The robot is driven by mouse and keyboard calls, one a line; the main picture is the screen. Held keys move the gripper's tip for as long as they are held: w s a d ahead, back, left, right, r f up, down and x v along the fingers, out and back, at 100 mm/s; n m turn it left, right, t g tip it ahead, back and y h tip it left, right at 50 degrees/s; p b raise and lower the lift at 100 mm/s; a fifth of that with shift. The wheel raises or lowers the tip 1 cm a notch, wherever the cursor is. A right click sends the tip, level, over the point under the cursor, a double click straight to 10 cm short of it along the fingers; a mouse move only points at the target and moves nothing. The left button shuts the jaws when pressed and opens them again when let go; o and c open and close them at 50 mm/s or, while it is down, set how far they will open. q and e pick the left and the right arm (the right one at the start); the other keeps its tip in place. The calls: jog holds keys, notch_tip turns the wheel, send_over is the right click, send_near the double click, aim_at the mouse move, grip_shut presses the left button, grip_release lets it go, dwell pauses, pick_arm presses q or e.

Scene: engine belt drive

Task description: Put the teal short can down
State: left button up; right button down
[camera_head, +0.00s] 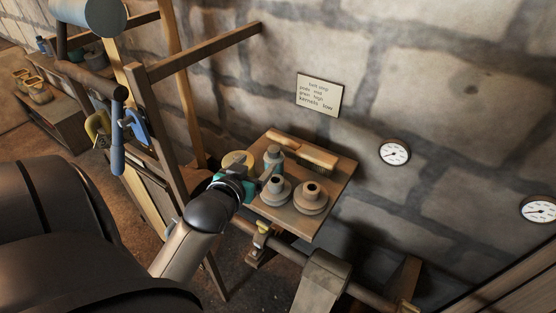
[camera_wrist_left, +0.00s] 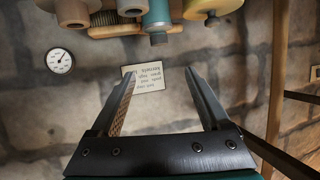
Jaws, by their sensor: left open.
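A teal can (camera_head: 273,157) with a narrower top stands upright on a small wooden table (camera_head: 334,190), between a yellow round piece and two stepped pulleys. In the left wrist view the teal can (camera_wrist_left: 157,16) shows at the top edge, upside down, with its dark narrow end towards the fingers. My left gripper (camera_head: 263,180) is open beside the near left edge of the table, close to the can. In the left wrist view its fingers (camera_wrist_left: 159,73) are spread with nothing between them, and a gap separates their tips from the can. My right gripper is not in view.
Stepped pulleys (camera_head: 277,191) (camera_head: 310,196) stand close to my gripper. A wooden brush (camera_head: 304,151) lies along the table's back, and the yellow piece (camera_head: 237,159) sits at the left. A wooden frame (camera_head: 170,110) rises left of the table. A sign (camera_head: 319,94) hangs on the stone wall.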

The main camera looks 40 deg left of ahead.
aim_at(272, 155)
pick_arm(q)
jog(key=shift+n, duration=0.3)
jog(key=x, duration=0.3)
jog(key=f+b+x, duration=0.1)
jog(key=x, duration=0.5)
jog(key=shift+s+a+f, duration=0.15)
jog(key=shift+a+f, duration=0.15)
jog(key=w+f, duration=0.1)
jog(key=w+f+b, duration=0.1)
jog(key=w, duration=0.1)
jog(key=shift+a, duration=0.25)
jog(key=shift+x, duration=0.8)
jog(key=shift+r, duration=0.1)
jog(key=shift+c, duration=0.2)
grip_shut()
